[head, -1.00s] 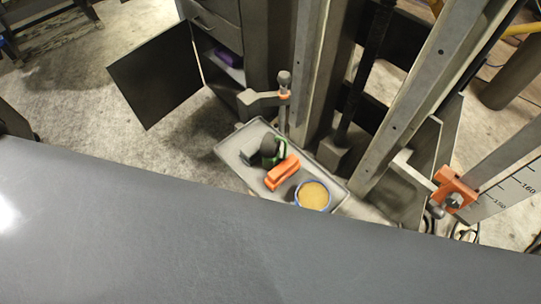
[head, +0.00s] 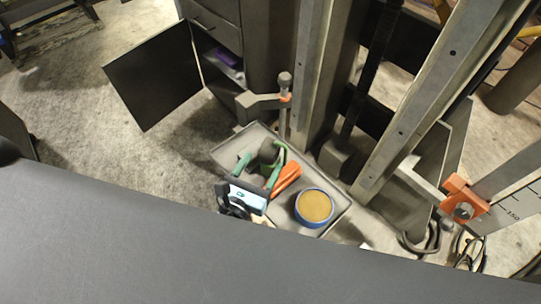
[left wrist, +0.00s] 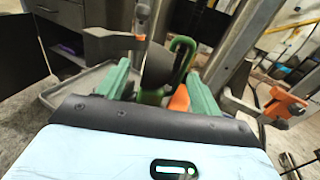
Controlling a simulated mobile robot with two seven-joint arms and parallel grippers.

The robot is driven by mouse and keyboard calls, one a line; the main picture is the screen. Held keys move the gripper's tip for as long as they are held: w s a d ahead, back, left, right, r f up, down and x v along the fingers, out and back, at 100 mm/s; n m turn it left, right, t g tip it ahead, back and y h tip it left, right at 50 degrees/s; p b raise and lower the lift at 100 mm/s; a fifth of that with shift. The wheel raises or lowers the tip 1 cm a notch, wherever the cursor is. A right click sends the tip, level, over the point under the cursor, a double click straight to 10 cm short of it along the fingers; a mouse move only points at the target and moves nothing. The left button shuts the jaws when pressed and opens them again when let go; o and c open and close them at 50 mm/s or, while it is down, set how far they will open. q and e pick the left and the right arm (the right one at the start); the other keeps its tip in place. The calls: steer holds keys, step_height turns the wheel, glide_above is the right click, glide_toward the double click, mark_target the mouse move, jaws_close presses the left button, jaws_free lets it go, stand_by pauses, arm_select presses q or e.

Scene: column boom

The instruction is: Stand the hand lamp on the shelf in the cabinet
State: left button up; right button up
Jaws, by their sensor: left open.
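My right gripper is not in view.
An orange object (head: 288,177) lies close to the lamp, and a blue-rimmed tin (head: 314,207) stands on the tray. A purple thing (head: 227,57) sits in the cabinet. A post with a clamp arm (head: 262,100) and metal columns (head: 415,110) rise behind the tray.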

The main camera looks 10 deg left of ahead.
mark_target(274, 143)
arm_select(q)
steer(key=shift+w+d+r, duration=0.15)
steer(key=shift+w+r, duration=0.05)
steer(key=shift+r, duration=0.05)
steer(key=shift+w+d, duration=0.1)
steer(key=shift+w, duration=0.15)
steer(key=shift+w+d+f+p, duration=0.1)
steer(key=shift+w+d, duration=0.1)
steer(key=shift+w, duration=1)
steer(key=shift+w+d+p, duration=0.1)
steer(key=shift+w+d, duration=0.1)
steer(key=shift+w, duration=1)
steer(key=shift+w+d+f+p, duration=0.1)
steer(key=shift+w+d, duration=0.1)
steer(key=shift+w, duration=1)
steer(key=shift+c, duration=0.3)
